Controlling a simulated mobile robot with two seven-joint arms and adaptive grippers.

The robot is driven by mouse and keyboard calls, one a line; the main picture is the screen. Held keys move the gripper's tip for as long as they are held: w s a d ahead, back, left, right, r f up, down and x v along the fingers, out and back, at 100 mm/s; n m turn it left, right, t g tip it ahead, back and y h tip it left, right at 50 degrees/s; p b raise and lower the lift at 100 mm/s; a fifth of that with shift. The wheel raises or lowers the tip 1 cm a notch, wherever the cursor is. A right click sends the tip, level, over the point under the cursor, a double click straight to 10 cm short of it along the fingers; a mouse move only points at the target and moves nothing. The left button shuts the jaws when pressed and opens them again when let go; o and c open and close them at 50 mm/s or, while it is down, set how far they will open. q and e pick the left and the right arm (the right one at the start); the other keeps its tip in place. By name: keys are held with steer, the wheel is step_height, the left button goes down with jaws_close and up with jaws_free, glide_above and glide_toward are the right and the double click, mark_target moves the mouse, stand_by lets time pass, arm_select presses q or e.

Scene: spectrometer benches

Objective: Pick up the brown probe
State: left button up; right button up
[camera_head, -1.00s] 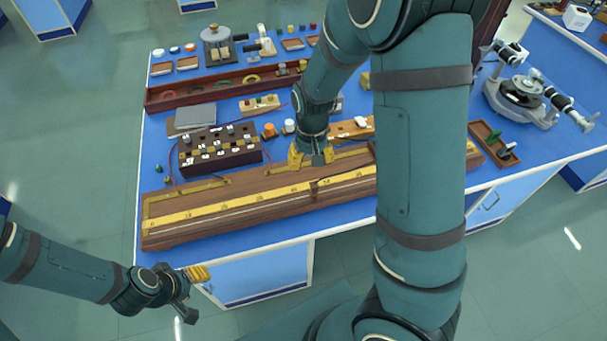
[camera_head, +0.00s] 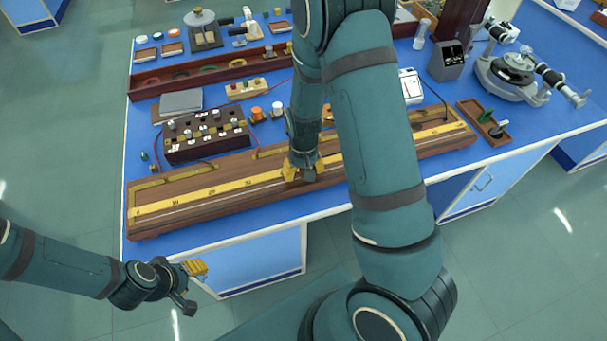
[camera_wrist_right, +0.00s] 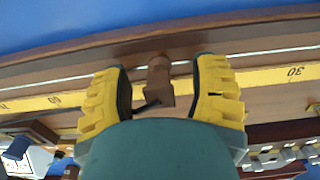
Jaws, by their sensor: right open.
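The brown probe (camera_wrist_right: 158,80) shows in the right wrist view, upright between my right gripper's two yellow fingers (camera_wrist_right: 162,92). There is a gap on each side of it, so the fingers are open around it and apart from it. In the head view my right gripper (camera_head: 302,172) is low over the middle of the long wooden meter bridge (camera_head: 190,210), and the probe is hidden there behind the gripper and arm. My left gripper (camera_head: 192,280) hangs off the bench's front at the lower left; its finger gap is not clear.
A dark resistance box (camera_head: 205,150) stands behind the bridge at left. A long red-brown tray (camera_head: 160,92) lies further back. A spectrometer (camera_head: 515,75) and a small wooden tray (camera_head: 470,108) are at the right. The bench's left front edge is close to the bridge.

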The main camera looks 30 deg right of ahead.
steer(key=shift+f, duration=0.6)
steer(key=shift+c, duration=0.4)
jaws_close()
steer(key=shift+r, duration=0.15)
